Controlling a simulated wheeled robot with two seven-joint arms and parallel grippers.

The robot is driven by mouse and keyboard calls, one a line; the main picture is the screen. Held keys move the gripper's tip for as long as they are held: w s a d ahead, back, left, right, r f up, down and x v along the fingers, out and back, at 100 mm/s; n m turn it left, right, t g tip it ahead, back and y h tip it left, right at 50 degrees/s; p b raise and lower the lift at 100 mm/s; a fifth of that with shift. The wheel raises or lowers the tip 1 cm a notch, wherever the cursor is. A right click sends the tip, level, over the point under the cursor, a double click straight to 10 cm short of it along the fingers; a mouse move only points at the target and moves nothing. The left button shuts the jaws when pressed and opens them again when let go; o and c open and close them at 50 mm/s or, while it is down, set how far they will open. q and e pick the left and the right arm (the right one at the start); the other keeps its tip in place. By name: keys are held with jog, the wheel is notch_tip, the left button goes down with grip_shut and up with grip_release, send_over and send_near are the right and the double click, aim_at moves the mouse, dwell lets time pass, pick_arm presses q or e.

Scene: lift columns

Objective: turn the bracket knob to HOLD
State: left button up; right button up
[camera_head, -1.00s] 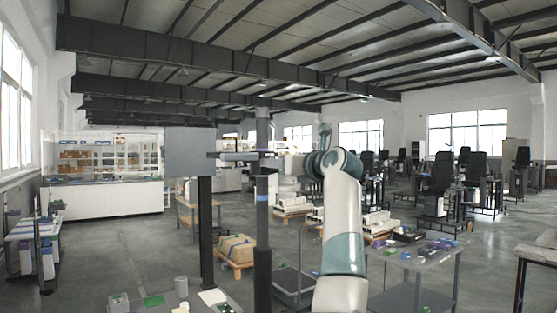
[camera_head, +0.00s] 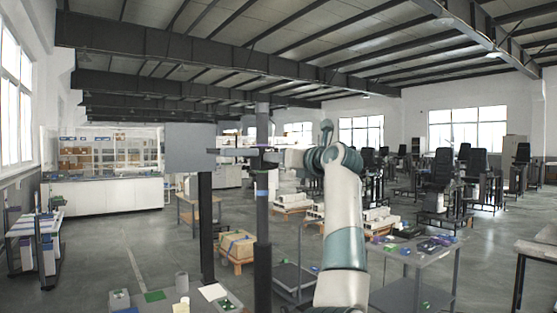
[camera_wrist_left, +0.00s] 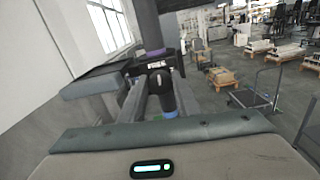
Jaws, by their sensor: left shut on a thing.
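The dark bracket (camera_head: 228,152) sits on a grey upright column (camera_head: 262,225) in the head view. In the left wrist view, the black bracket knob (camera_wrist_left: 159,88) has a pale mark near its top and stands below a dark plate (camera_wrist_left: 157,64) that reads FREE. My left gripper (camera_head: 272,157) is at the bracket, its arm coming up from the lower middle. In the left wrist view, the left gripper's fingers (camera_wrist_left: 158,100) lie on either side of the knob and are shut on it. No HOLD label is readable. The right gripper is not in view.
A grey panel (camera_head: 190,147) on a black post stands left of the column. A table (camera_head: 195,297) with small items is at the front. A cart (camera_head: 415,262) stands right of my arm, and a platform trolley (camera_head: 293,277) is behind the column. Open floor lies further left.

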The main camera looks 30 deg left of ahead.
pick_arm(q)
jog(key=shift+w+d+m+b, duration=0.1)
jog(key=shift+m+b, duration=0.85)
jog(key=shift+m, duration=3.35)
jog(key=shift+w+m+b, duration=0.1)
jog(key=shift+m+b, duration=0.8)
jog(key=shift+m, duration=3.4)
jog(key=o, duration=0.9)
jog(key=shift+o, duration=0.6)
jog(key=shift+f, duration=0.1)
